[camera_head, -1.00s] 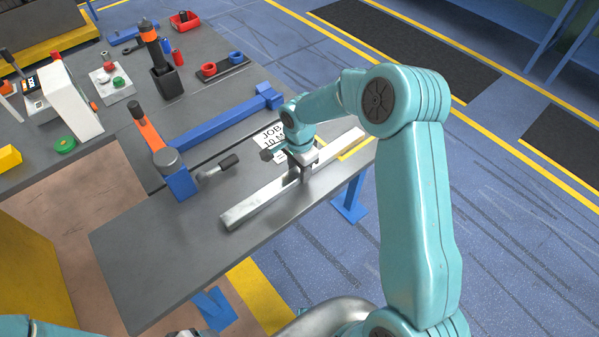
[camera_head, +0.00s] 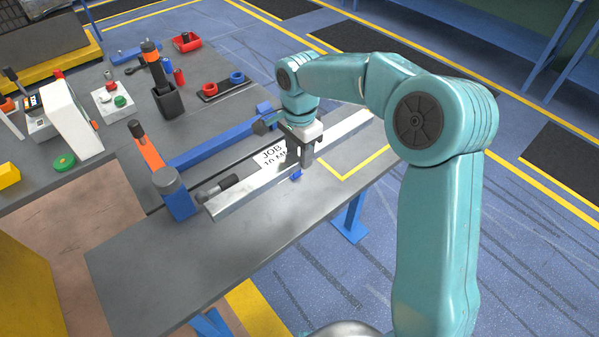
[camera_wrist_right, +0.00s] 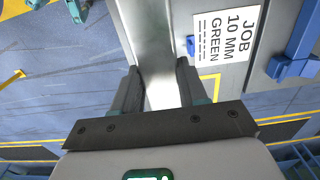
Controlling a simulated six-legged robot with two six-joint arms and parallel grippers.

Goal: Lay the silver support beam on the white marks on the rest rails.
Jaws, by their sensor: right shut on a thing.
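The silver support beam (camera_head: 248,190) is a long, straight bar slanting across the grey table in the head view. My right gripper (camera_head: 305,158) is shut on it near its middle and seems to hold it above the table. In the right wrist view the beam (camera_wrist_right: 155,55) runs between the two fingers (camera_wrist_right: 158,88). A small blue piece (camera_head: 296,175) shows at the beam's near side; I cannot tell whether it is part of a rest rail. No white marks can be made out. My left gripper is not in view.
A long blue bar (camera_head: 222,139) with an orange-handled clamp (camera_head: 150,152) lies behind the beam. A black-gripped lever (camera_head: 222,185) is close to the beam's near end. A job card (camera_head: 272,154) is partly hidden. The table's front part (camera_head: 190,265) is clear.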

